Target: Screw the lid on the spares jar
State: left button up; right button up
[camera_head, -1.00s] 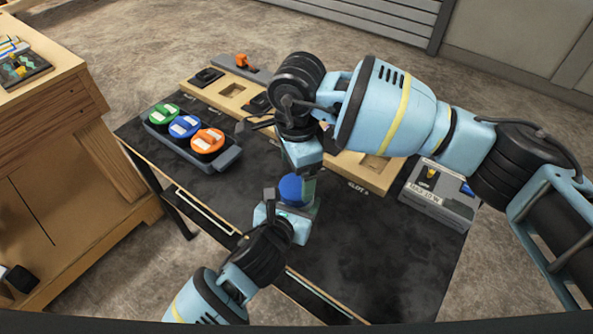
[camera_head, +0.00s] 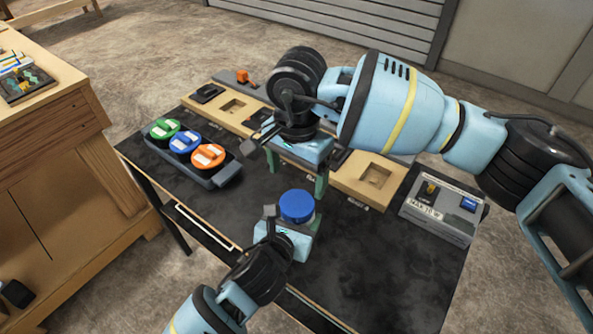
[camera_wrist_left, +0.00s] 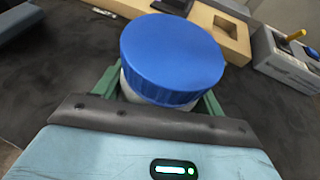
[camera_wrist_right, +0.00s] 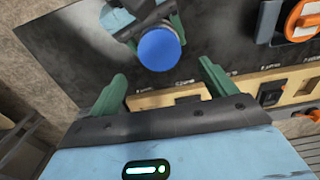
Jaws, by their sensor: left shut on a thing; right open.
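The spares jar (camera_wrist_left: 128,92) is a pale jar in the left wrist view, mostly hidden under its blue lid (camera_wrist_left: 172,55). The lid (camera_head: 297,206) sits on top of the jar and looks level; whether it is screwed tight cannot be told. My left gripper (camera_head: 294,226) is shut around the jar's body, with green fingers on both sides below the lid. My right gripper (camera_head: 297,180) is open and empty, above and beyond the lid. In the right wrist view the lid (camera_wrist_right: 159,48) lies out past the two spread green fingers.
A dark tray (camera_head: 222,177) with green, blue and orange round-lidded items stands at the left. A wooden board (camera_head: 345,182) with square slots runs along the back. A grey box (camera_head: 437,216) stands at the right. The front right tabletop is clear.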

aim_at(296, 203)
pick_arm(q)
jog(key=shift+f, duration=0.1)
pick_arm(e)
jog(key=shift+f, duration=0.15)
jog(key=shift+f, duration=3.9)
jog(key=c, duration=1)
pick_arm(q)
jog(key=shift+d, duration=0.1)
pick_arm(e)
jog(key=m, duration=0.6)
jog(key=shift+m, duration=0.3)
jog(key=shift+w, duration=0.1)
jog(key=o, duration=1)
jog(key=shift+o, duration=0.3)
pick_arm(q)
jog(key=shift+w+a, duration=0.15)
jog(key=shift+a, duration=0.1)
pick_arm(e)
jog(key=shift+s, duration=0.2)
